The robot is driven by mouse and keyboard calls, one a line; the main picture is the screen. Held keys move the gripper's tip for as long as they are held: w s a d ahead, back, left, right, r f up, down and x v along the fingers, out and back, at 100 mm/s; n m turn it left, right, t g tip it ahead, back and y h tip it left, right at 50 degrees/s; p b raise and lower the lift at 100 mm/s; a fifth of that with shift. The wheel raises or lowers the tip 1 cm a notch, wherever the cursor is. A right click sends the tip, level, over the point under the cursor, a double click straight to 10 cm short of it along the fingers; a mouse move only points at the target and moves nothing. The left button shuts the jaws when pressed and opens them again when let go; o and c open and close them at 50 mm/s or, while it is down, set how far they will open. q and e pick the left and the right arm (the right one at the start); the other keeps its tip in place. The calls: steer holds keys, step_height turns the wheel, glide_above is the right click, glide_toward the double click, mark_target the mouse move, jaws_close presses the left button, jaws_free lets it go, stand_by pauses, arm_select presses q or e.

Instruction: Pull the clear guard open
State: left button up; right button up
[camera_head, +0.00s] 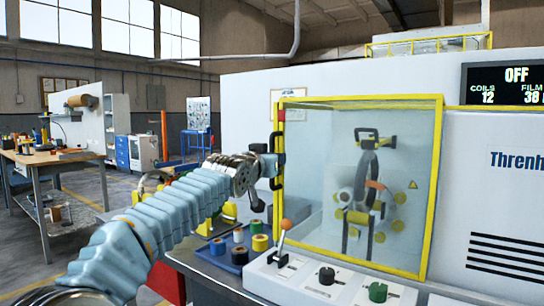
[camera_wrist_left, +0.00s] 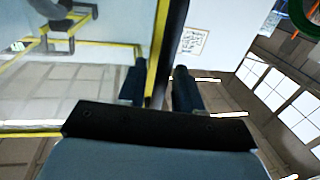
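The clear guard (camera_head: 320,125) is a see-through panel in a yellow frame on the front of the white machine, and it looks closed. Its black handle (camera_head: 278,160) stands upright at the frame's left edge. My left gripper (camera_head: 270,166) is at this handle, reaching in from the left. In the left wrist view, the two dark fingers (camera_wrist_left: 160,88) stand apart with the dark handle bar (camera_wrist_left: 174,40) between them. A small gap shows beside the right finger. My right gripper is not in view.
Below the guard is a control panel with an orange-knobbed lever (camera_head: 286,224), a black knob (camera_head: 326,275) and a green knob (camera_head: 378,291). A dark tray (camera_head: 215,258) with several coils sits left of it. A workbench (camera_head: 45,156) stands far left.

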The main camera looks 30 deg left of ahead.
arm_select(q)
steer(key=shift+c, duration=0.3)
jaws_close()
